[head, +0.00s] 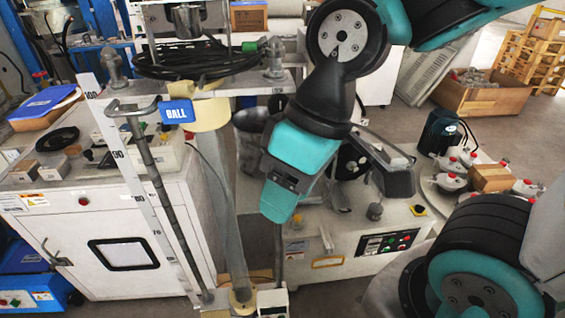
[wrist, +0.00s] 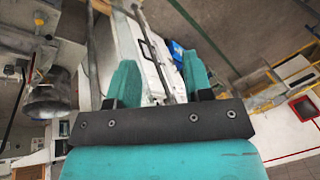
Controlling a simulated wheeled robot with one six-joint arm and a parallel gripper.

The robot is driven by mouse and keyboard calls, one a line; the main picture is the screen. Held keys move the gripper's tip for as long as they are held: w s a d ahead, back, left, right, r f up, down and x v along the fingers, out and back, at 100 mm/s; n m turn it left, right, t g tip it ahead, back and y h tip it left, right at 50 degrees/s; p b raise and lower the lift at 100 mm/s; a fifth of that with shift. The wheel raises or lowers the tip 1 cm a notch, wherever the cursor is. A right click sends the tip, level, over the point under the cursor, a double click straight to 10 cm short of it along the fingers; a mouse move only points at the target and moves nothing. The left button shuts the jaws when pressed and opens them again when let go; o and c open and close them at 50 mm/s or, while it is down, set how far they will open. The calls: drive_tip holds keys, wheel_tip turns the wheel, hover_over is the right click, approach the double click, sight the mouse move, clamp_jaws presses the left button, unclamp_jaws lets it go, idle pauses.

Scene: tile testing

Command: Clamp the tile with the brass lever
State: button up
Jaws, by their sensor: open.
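My gripper (head: 280,204) hangs pointing down in front of the white machines in the head view. In the wrist view its two teal fingers (wrist: 159,68) stand wide apart, with nothing held between them. A small tan upright piece (head: 326,238) on the low white machine, just right of my gripper, may be the brass lever; it is too small to be sure. My gripper is apart from it in the picture. I cannot make out a tile in either view; my arm hides part of the low machine.
The low white machine (head: 353,262) has a control panel (head: 388,242). A tall test stand with a ruled post (head: 133,180) and a clear tube (head: 231,225) is at left. A white cabinet (head: 165,222) stands behind it. A round table with jars (head: 450,182) is at right.

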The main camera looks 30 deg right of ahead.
drive_tip(key=w+d+f+m+t+h+b, duration=0.1)
drive_tip(key=w+d+f+m+b, duration=0.15)
drive_tip(key=f+b, duration=1.4)
drive_tip(key=w+d+f+m+b, duration=0.1)
drive_tip(key=w+d+f+b, duration=0.15)
drive_tip(key=f+b, duration=1.4)
drive_tip(key=w+d+f+m+t+h+b, duration=0.1)
drive_tip(key=w+d+f, duration=0.2)
drive_tip(key=f, duration=0.3)
drive_tip(key=w+d+f+m+t+h+b, duration=0.1)
drive_tip(key=w+d+f, duration=0.2)
drive_tip(key=d+f, duration=0.15)
drive_tip(key=w+d+r+n+t+h, duration=0.2)
drive_tip(key=w+d+r+t, duration=0.1)
drive_tip(key=w+r+t, duration=0.5)
drive_tip(key=w+d+r+n+t+h, duration=0.2)
drive_tip(key=w+d+r+t, duration=0.15)
drive_tip(key=w+t, duration=0.4)
drive_tip(key=w+d+g+p, duration=0.1)
drive_tip(key=w+d+p, duration=0.1)
drive_tip(key=w+p, duration=1)
drive_tip(key=w, duration=0.6)
drive_tip(key=shift+d+r, duration=0.15)
drive_tip(key=shift+d, duration=0.15)
drive_tip(key=shift+m, duration=0.25)
clamp_jaws()
